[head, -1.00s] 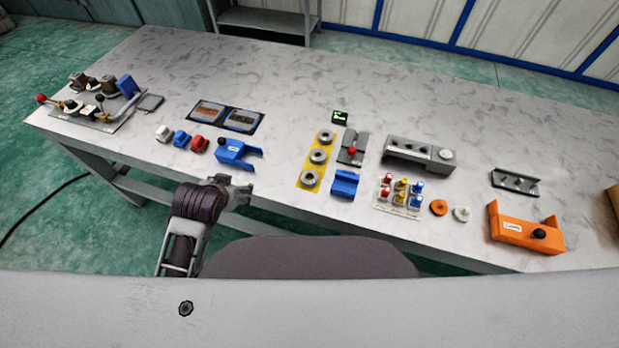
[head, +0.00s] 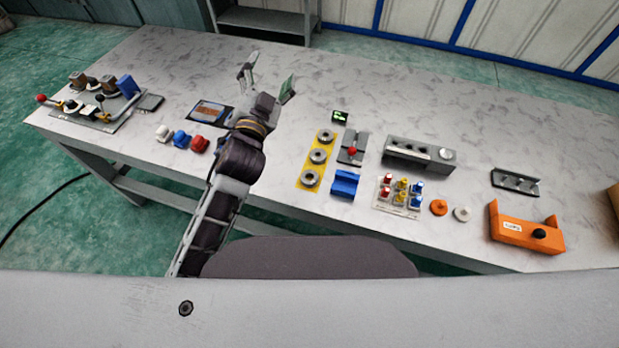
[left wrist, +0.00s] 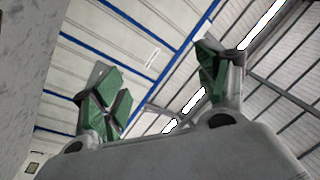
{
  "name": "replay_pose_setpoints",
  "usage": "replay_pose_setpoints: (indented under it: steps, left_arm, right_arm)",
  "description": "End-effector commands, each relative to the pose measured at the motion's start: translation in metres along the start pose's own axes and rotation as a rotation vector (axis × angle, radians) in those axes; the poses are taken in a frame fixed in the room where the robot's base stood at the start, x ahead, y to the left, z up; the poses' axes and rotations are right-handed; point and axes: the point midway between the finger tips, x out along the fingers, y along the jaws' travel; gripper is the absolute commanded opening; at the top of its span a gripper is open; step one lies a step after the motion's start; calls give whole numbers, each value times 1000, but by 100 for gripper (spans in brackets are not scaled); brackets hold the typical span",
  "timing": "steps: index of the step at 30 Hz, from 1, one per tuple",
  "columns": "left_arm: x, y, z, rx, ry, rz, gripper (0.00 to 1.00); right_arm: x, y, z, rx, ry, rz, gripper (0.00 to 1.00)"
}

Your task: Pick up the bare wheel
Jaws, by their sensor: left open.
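Three grey ring-shaped wheels with centre holes lie in a row on a yellow strip (head: 307,168): a far one (head: 326,136), a middle one (head: 318,156) and a near one (head: 310,178). I cannot tell which is the bare wheel. My left gripper (head: 268,76) is open and empty, raised with its fingers pointing up and away, left of and beyond the strip. In the left wrist view the open green-padded fingers (left wrist: 160,82) have only wall and ceiling between them; no wheel shows there. My right gripper is not in view.
White, blue and red blocks (head: 181,138) lie left of my arm. A grey block with a red knob (head: 352,148) and a blue block (head: 345,183) stand right of the strip. An orange bracket (head: 525,230) is far right. The table's back (head: 370,85) is clear.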

Motion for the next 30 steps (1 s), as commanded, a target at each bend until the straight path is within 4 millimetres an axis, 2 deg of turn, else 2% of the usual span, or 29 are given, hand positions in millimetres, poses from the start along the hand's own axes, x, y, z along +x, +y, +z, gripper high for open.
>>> replay_pose_setpoints:
  steps: [1, 7, 15, 24, 30]
  left_arm:
    - [4, 0, -17, 29, 61, -6, 74]
    - [11, 9, -83, 148, 302, -18, 74]
    - [-1, 37, -162, 325, 623, -6, 74]
    - [-33, 87, -224, 540, 968, 51, 74]
    - [-61, 128, -245, 697, 1187, 117, 74]
  right_arm:
    - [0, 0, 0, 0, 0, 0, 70]
    - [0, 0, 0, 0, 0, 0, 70]
    - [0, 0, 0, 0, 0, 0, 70]
    - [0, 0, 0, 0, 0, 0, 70]
    - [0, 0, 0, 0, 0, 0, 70]
